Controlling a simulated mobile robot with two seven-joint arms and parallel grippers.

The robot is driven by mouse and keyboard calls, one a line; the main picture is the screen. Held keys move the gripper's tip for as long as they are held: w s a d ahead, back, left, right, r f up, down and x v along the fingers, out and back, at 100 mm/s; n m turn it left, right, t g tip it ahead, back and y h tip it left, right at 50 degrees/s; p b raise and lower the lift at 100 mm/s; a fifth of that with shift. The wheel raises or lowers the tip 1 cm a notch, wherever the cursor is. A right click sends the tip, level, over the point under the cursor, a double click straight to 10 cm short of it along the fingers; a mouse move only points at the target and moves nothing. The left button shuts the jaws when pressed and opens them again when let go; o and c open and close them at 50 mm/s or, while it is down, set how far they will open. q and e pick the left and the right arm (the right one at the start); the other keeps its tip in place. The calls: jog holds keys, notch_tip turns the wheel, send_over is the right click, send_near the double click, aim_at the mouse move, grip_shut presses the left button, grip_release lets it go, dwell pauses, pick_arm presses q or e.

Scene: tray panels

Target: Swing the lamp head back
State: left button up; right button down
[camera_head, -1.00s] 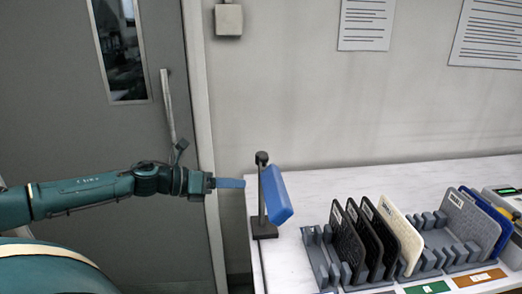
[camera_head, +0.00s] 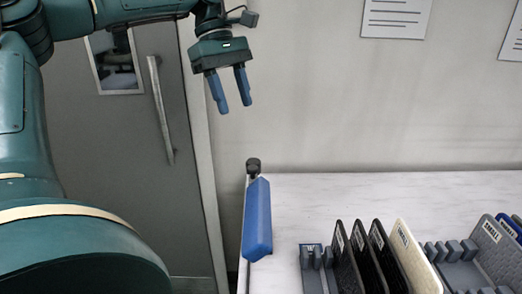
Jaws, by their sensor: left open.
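The lamp has a blue, elongated head (camera_head: 257,222) on a dark post whose round top (camera_head: 253,164) shows just behind it. The head hangs at the left end of the white table and hides most of the post and the base. My left gripper (camera_head: 232,106) is up and to the left of the lamp, in front of the wall. Its two blue fingers point down, apart, with nothing between them. It is clear of the lamp. My right gripper is not in view.
A grey rack (camera_head: 317,262) with several upright black, cream and grey panels stands right of the lamp. The white marbled tabletop (camera_head: 340,196) behind it is bare. A grey door (camera_head: 130,180) with a long handle is at left.

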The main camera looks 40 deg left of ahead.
aim_at(252, 167)
pick_arm(q)
jog(key=x, duration=1.2)
jog(key=shift+s+d+f+p, duration=0.15)
jog(key=shift+s+f+p, duration=0.1)
jog(key=shift+f+p, duration=0.1)
grip_shut()
